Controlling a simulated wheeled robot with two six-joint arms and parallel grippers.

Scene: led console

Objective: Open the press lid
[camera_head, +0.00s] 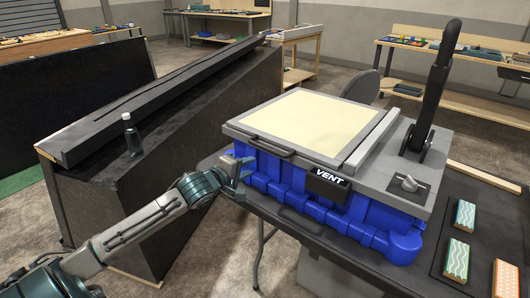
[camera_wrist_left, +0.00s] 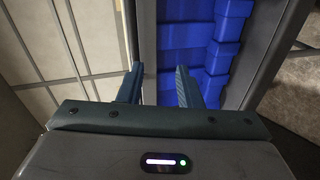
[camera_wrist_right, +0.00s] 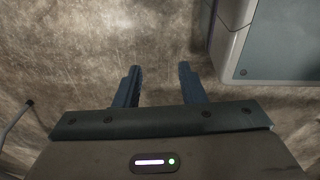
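The press (camera_head: 330,195) has a blue ribbed body and a flat grey lid (camera_head: 248,127) with a cream panel on top. The lid lies level and closed on the body. A dark bar handle (camera_head: 270,146) sits on the lid's front edge. My left gripper (camera_head: 240,168) is open beside the front left corner of the press, left of the handle and below the lid's edge. In the left wrist view its open fingers (camera_wrist_left: 160,83) show with blue body (camera_wrist_left: 198,45) behind them, nothing clearly held. My right gripper (camera_wrist_right: 160,84) is open and empty above bare floor, outside the head view.
A black lever (camera_head: 436,90) stands upright at the press's right, near a grey knob (camera_head: 405,183). A black VENT sign (camera_head: 328,184) hangs in front. Patterned blocks (camera_head: 457,260) lie on the table at right. A dark sloped bench with a bottle (camera_head: 131,136) stands at left.

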